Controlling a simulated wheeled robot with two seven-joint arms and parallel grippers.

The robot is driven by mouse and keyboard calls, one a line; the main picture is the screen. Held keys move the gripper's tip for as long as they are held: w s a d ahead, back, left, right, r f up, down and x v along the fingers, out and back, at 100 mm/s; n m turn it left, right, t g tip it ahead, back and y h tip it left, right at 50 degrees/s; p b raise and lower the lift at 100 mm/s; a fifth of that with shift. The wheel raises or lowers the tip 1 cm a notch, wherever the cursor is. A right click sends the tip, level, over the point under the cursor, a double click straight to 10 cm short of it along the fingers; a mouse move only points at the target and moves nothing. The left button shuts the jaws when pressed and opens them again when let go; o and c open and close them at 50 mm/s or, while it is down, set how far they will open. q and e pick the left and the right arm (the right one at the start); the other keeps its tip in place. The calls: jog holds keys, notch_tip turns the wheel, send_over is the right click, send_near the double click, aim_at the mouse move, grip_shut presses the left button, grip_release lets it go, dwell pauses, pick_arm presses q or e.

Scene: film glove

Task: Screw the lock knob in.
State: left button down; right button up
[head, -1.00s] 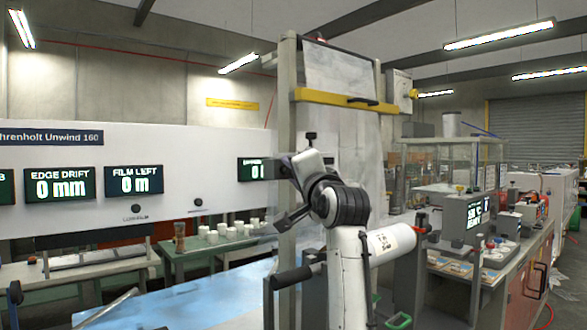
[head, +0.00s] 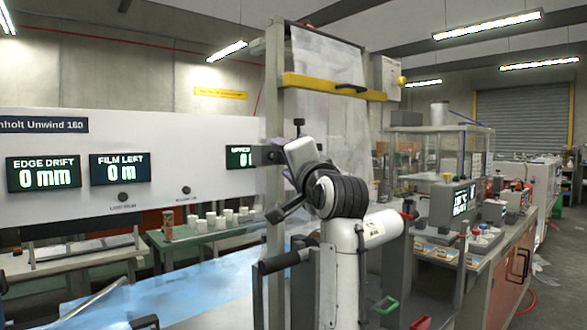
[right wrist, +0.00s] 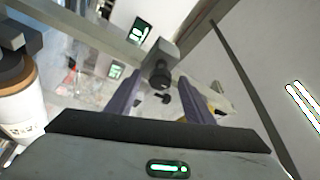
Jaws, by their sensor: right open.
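A black knob (right wrist: 160,76) on a grey block (right wrist: 168,54) shows in the right wrist view, beyond and roughly between my fingers. I take it to be the lock knob. In the head view a black knob on a short stem (head: 299,123) shows just above my right gripper, beside the upright post (head: 274,100); I cannot tell whether it is the same one. My right gripper (head: 272,184) is open, its jaws toward the left by the post. It also shows in the right wrist view (right wrist: 161,88), with nothing between its fingers. My left gripper is not in view.
A white machine panel (head: 200,150) with displays stands at the left. A yellow crossbar (head: 330,86) spans the frame above my right arm. A green table (head: 190,240) holds several white cups. A crowded workbench (head: 490,255) stands at the right.

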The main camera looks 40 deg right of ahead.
jog(key=v, duration=0.7)
jog(key=shift+s+b, duration=0.2)
jog(key=shift+b, duration=0.2)
jog(key=shift+f, duration=0.1)
